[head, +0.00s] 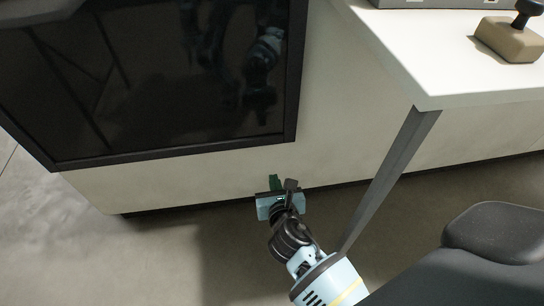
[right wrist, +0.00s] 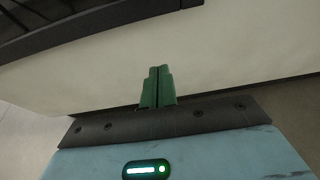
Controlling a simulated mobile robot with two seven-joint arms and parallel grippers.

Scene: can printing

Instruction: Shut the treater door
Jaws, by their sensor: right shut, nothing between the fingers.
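The treater door (head: 165,75) is a dark, glossy panel in a black frame on the front of a pale cabinet, at the upper left of the head view. It reflects my arm. It looks closed against the cabinet, though I cannot tell if it is fully shut. The black frame's edge also shows in the right wrist view (right wrist: 85,33). My right gripper (head: 274,181) is below the door's lower right corner, in front of the pale cabinet face. Its green fingers (right wrist: 157,86) are together and empty. My left gripper is not in view.
A white table (head: 440,60) stands at the right, with a grey leg (head: 390,178) beside my right arm. A tan block with a dark knob (head: 508,40) sits on it. The pale cabinet (head: 340,100) is close to my right gripper. Grey floor (head: 150,260) is clear at the lower left.

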